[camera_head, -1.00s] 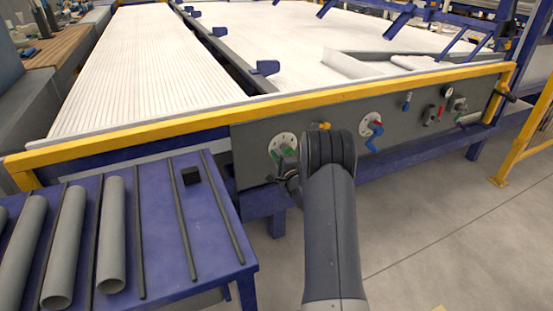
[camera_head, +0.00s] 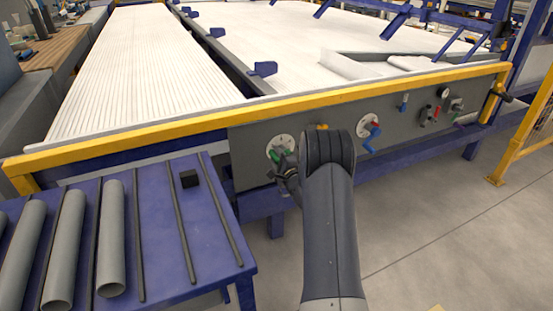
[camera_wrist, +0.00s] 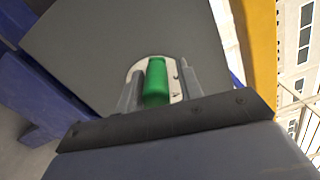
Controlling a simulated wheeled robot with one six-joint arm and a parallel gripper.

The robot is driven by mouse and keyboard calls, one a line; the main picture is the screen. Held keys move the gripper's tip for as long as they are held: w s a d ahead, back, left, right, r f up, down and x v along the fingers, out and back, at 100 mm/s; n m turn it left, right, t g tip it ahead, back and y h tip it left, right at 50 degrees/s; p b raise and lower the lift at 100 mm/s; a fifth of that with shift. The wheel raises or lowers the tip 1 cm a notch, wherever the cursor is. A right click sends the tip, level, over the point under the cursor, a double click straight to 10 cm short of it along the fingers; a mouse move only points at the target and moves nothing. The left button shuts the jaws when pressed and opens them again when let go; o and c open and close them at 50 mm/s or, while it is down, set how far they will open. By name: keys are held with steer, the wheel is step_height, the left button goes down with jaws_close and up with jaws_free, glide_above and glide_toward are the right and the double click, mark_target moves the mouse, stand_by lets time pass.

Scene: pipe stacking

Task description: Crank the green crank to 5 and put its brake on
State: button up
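The green crank (camera_head: 277,153) sits on a round white dial (camera_head: 286,140) at the left part of the grey panel. My gripper (camera_head: 284,168) is at this crank, and my arm hides part of the panel beside it. In the wrist view the green handle (camera_wrist: 156,82) stands between my two fingers (camera_wrist: 158,92). The left finger is close against the handle and a gap shows on the right, so the gripper looks open around it. The dial's numbers are mostly hidden and too small to read. I cannot make out the brake's state.
A dial with red and blue handles (camera_head: 369,132) is further right on the panel, with more controls (camera_head: 430,115) beyond. A yellow rail (camera_head: 300,98) runs above the panel. A blue table (camera_head: 205,270) with grey pipes (camera_head: 112,240) stands at the left.

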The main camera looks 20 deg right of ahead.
steer(key=shift+o, duration=0.6)
steer(key=shift+f, duration=0.1)
steer(key=s+p, duration=0.1)
steer(key=s, duration=0.9)
steer(key=shift+s+p, duration=0.3)
steer(key=shift+s, duration=0.1)
steer(key=shift+c, duration=0.4)
